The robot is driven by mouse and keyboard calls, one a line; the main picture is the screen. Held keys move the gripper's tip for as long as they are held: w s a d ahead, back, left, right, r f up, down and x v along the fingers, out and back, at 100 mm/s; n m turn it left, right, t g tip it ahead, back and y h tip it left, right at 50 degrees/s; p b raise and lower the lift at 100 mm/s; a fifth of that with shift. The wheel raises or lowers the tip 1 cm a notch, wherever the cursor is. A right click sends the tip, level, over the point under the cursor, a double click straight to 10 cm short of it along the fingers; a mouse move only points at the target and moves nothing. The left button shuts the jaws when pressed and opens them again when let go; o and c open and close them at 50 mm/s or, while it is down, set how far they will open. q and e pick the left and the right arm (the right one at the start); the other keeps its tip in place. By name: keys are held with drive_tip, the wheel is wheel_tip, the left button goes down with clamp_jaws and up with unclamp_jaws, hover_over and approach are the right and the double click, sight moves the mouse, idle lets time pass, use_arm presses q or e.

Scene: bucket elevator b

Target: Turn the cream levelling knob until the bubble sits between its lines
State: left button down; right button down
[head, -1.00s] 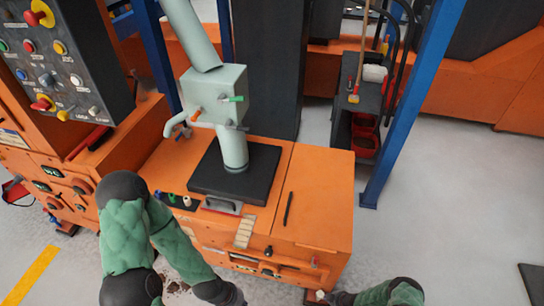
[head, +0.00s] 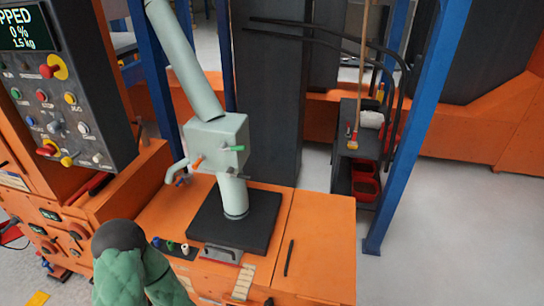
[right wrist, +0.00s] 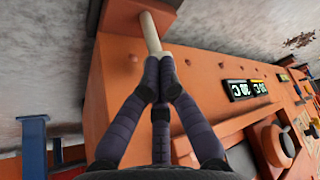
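The cream levelling knob (right wrist: 150,32) shows in the right wrist view as a pale rod at the lower side of an orange housing. My right gripper (right wrist: 158,75) has its dark fingers drawn together at the knob's near end and looks shut on it. The fingers hide that end. My right gripper and the knob are outside the head view. My left gripper is in neither current view.
The orange cabinet (head: 322,240) carries a black plate (head: 262,222) and a pale green pipe with a valve box (head: 215,142). A dark control panel (head: 75,100) stands at the left. A blue post (head: 400,130) rises at the right, with clear grey floor beyond it.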

wheel_tip(320, 180, up, 5)
drive_tip(key=p, duration=0.3)
drive_tip(key=shift+s+f, duration=0.1)
drive_tip(key=shift+s, duration=0.05)
